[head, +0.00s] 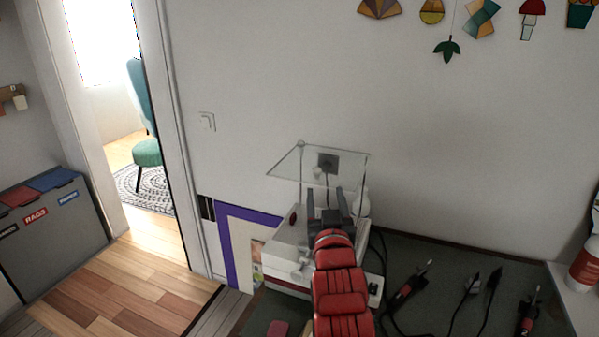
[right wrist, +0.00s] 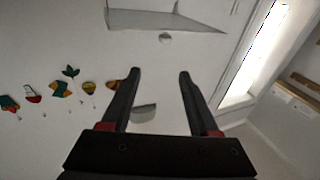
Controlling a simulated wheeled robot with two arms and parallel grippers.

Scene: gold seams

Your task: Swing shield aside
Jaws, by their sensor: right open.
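The shield (head: 292,163) is a clear, flat pane with pale green edges, tilted above a white bench machine (head: 290,245) in the head view. In the right wrist view a pale pane-like shape that looks like the shield (right wrist: 175,22) is at the top, beyond the fingertips. My right gripper (head: 326,192), on a red arm, is open and empty, with its two dark fingers pointing up toward the shield's lower edge. I cannot tell whether they touch it. The fingers also show apart in the right wrist view (right wrist: 157,72). My arm hides part of the machine. My left gripper is not in view.
The machine stands on a dark bench mat (head: 440,255). Soldering-type tools (head: 408,290) with black cables lie to its right. A white bottle (head: 585,265) stands at the right edge. A wall with hanging glass ornaments (head: 447,49) is behind, and a doorway is at the left.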

